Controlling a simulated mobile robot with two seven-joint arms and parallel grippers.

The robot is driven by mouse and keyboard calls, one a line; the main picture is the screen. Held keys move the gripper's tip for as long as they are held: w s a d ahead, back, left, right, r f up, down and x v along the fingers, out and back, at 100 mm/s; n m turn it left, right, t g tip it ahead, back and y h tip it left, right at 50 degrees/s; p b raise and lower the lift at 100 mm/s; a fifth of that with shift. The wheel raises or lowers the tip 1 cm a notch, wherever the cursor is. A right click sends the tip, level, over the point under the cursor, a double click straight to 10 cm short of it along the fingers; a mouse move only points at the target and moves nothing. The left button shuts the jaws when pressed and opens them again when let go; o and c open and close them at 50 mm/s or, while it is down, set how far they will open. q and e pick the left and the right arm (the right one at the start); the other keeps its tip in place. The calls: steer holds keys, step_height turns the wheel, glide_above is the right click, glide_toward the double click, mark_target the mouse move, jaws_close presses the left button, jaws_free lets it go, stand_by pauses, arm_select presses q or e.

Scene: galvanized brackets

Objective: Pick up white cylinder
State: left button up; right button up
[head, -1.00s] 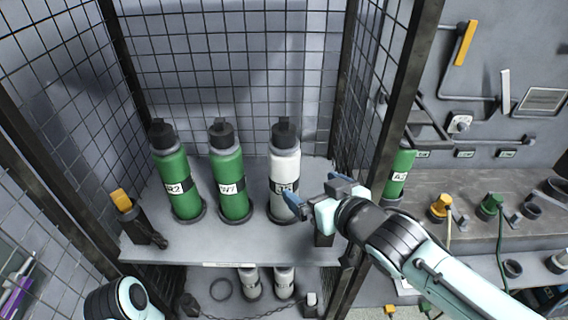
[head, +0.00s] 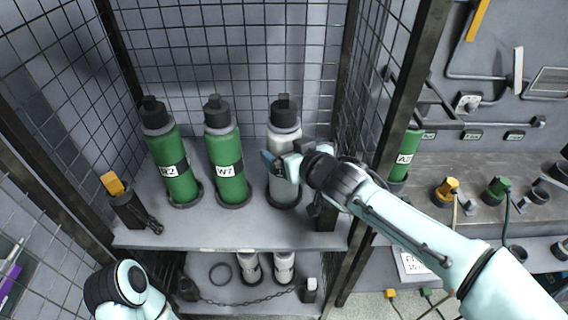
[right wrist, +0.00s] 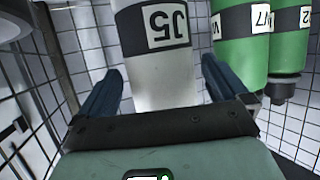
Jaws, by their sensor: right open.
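The white cylinder (head: 284,192) with a black cap stands upright in a dark ring on the shelf, right of two green ones. Its label reads J5 in the right wrist view (right wrist: 165,85), where it appears upside down. In the right wrist view the open blue fingers (right wrist: 162,75) stand on either side of the cylinder, with gaps visible at both sides. The gripper hides part of the label in the head view. My left gripper is not in view.
Green cylinders R2 (head: 172,168) and W7 (head: 226,168) stand to the left on the shelf (head: 150,235). Mesh walls and dark posts (head: 395,120) enclose it. Smaller white cylinders (head: 284,267) are below. Another green cylinder (head: 404,158) stands outside, right of the post.

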steer(key=x, duration=0.2)
steer(key=shift+w+a+f, duration=0.1)
steer(key=shift+w+a, duration=0.05)
steer(key=shift+w, duration=0.1)
jaws_close()
steer(key=shift+r, duration=0.35)
